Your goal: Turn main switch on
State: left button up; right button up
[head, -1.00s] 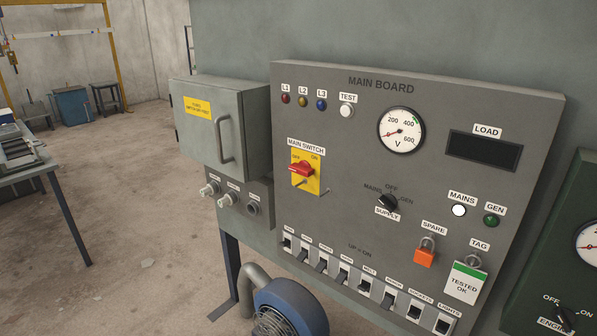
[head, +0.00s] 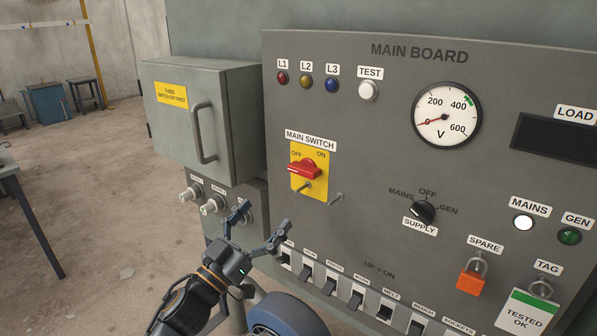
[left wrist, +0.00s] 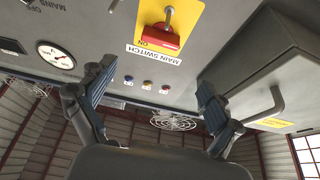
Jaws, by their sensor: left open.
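The main switch has a red handle (head: 304,170) on a yellow plate (head: 296,186) marked OFF and ON, at the left of the grey main board (head: 380,140). The handle lies roughly sideways, its left end below OFF. A short metal pin sticks out beneath it. My left gripper (head: 262,224) is open and empty, below and left of the switch, apart from it. In the left wrist view the red handle (left wrist: 158,37) shows above and between the spread fingers of my left gripper (left wrist: 156,76). My right gripper is not in view.
A fuse box (head: 180,110) with a bar handle juts out left of the board. Cable connectors (head: 212,204) sit below it. A row of breakers (head: 358,298) runs along the board's bottom. The supply selector (head: 423,211) is to the right. Floor at left is open.

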aim_at(300, 172)
pick_arm(q)
jog(key=p+x, duration=0.1)
jog(key=x, duration=1.2)
jog(key=shift+p, duration=0.35)
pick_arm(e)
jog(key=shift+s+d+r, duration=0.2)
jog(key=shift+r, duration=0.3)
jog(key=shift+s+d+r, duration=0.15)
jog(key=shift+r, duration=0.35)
pick_arm(q)
jog(key=shift+s, duration=0.1)
jog(key=shift+c, duration=0.2)
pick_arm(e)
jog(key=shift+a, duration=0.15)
pick_arm(q)
jog(key=c, duration=1.1)
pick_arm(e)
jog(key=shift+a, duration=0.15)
